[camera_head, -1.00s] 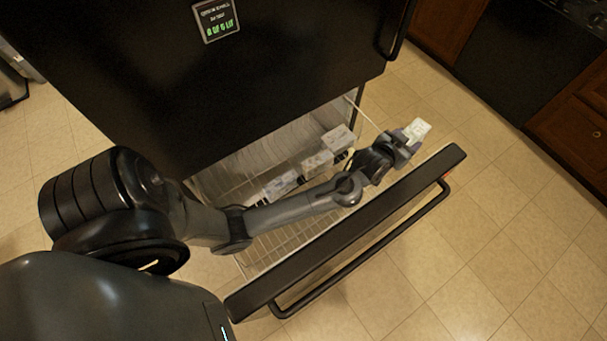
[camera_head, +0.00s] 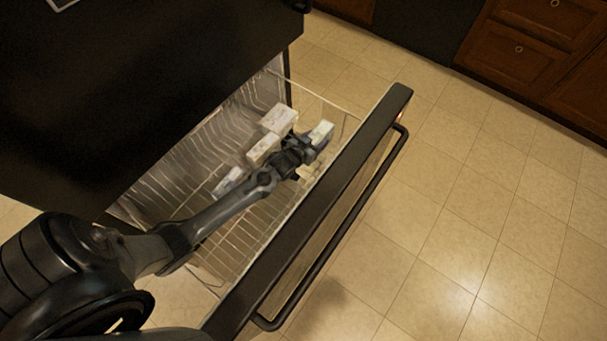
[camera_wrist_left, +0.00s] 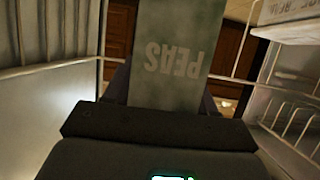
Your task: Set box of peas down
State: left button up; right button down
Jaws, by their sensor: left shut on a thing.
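The box of peas (camera_head: 321,131) is a small pale box at the tip of my left gripper (camera_head: 312,143). In the left wrist view the box (camera_wrist_left: 170,50) is grey-green with "PEAS" printed upside down. My left gripper is shut on it. In the head view the box shows over the right part of the open wire freezer drawer (camera_head: 245,240); whether it touches the wire floor I cannot tell. My right gripper is not in view.
Several white boxes lie in the drawer beside my gripper, one at the back (camera_head: 279,119) and another nearer (camera_head: 263,149). The black drawer front with its handle (camera_head: 345,205) stands to the right. Bare wire floor shows near the drawer front.

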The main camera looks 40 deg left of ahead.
pick_arm(q)
jog(key=s+d+f+b, duration=0.1)
jog(key=s+f, duration=0.1)
jog(key=f, duration=0.1)
jog(key=s+d+f+b, duration=0.2)
jog(key=f, duration=0.1)
jog(key=s+d+f+b, duration=0.1)
jog(key=s+f+b, duration=0.1)
jog(key=s+f, duration=0.1)
jog(key=shift+s+d, duration=0.1)
jog(key=shift+d, duration=0.15)
jog(key=shift+f, duration=0.15)
jog(key=o, duration=1.3)
jog(key=shift+f, duration=0.1)
